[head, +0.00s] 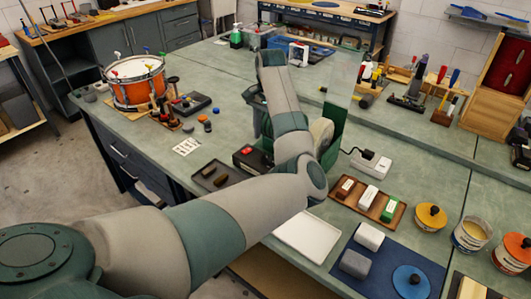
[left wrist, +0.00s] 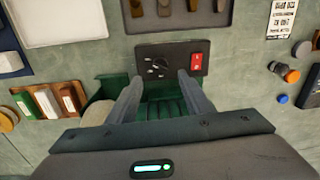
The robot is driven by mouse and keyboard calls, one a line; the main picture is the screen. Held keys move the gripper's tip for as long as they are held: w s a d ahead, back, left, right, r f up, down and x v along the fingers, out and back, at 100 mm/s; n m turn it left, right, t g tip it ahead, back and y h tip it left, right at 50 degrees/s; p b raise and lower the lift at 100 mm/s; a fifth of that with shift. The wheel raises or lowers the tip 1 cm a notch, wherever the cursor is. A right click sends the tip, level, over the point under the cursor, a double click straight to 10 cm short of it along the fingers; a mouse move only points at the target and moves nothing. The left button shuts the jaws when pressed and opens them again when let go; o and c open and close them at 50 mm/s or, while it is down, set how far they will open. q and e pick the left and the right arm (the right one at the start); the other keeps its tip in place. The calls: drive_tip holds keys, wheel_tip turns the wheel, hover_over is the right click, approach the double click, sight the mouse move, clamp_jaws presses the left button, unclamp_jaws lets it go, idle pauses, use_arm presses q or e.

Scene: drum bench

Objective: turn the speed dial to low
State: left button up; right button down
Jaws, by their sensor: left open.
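The speed dial (left wrist: 157,68) is a small dark round knob with pale marks around it, on a black control panel (left wrist: 148,50) in the left wrist view. A red rocker switch (left wrist: 196,62) sits right of it on the panel. My left gripper (left wrist: 160,77) is open and empty, its two fingers on either side of the dial in the picture. I cannot tell whether they touch it. In the head view the black control box (head: 243,162) with its red switch shows at the front of a green machine (head: 333,125); my arm hides the dial there. My right gripper is out of view.
A dark tray (head: 225,172) lies in front of the control box. A wooden tray (head: 345,201) with coloured blocks, a white tray (head: 306,236) and a blue mat (head: 385,285) lie to the right. An orange drum (head: 137,82) stands at the left.

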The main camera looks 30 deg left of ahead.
sight(265, 155)
use_arm(q)
drive_tip(key=f+p, duration=0.1)
drive_tip(key=f, duration=0.7)
drive_tip(key=shift+a+f+p, duration=0.2)
drive_tip(key=shift+f+p, duration=0.1)
drive_tip(key=shift+p, duration=0.05)
drive_tip(key=c, duration=1.1)
